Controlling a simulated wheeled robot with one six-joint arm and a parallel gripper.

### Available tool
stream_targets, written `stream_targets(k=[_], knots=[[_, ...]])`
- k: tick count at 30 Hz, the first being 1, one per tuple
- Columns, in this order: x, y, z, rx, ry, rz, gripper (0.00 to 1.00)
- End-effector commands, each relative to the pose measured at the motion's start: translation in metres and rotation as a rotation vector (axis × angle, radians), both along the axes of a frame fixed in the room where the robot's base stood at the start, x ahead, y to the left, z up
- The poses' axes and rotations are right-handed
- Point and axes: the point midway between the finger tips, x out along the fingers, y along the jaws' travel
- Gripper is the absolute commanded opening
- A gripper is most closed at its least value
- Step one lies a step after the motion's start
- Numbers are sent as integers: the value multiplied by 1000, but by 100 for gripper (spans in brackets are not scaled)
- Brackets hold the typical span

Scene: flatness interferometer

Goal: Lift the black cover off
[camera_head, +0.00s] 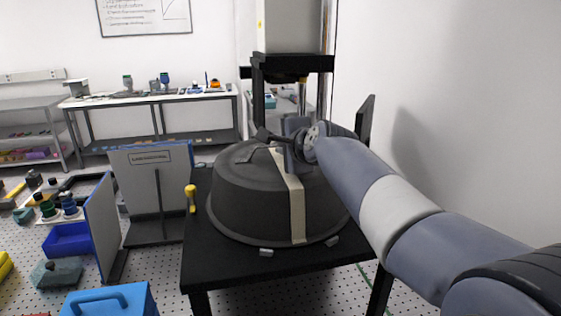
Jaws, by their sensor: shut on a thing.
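The black cover (240,204) is a wide, round, drum-like shape with a beige strip down its front. It sits on the black table (215,274), and its lower rim looks level with the tabletop; I cannot tell whether there is a small gap. My gripper (286,146) is at the top of the cover, shut on it, with my arm reaching in from the right. The fingertips and the part they hold are mostly hidden by the gripper body.
A dark column (293,70) with a pale box stands behind the cover. A yellow-handled tool (191,197) is at the table's left edge. Grey panels (158,195) stand at left, with a blue case (112,299) in front. A white wall is close on the right.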

Motion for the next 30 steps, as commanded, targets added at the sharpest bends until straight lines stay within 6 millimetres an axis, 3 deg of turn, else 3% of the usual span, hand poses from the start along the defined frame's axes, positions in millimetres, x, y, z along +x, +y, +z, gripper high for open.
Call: stream_targets(k=[4,12,18,30], knots=[[0,0,12,-1,-1,2,0],[0,0,65,0,-4,0,0],[0,0,91,1,-3,1,0],[0,0,100,0,-1,0,0]])
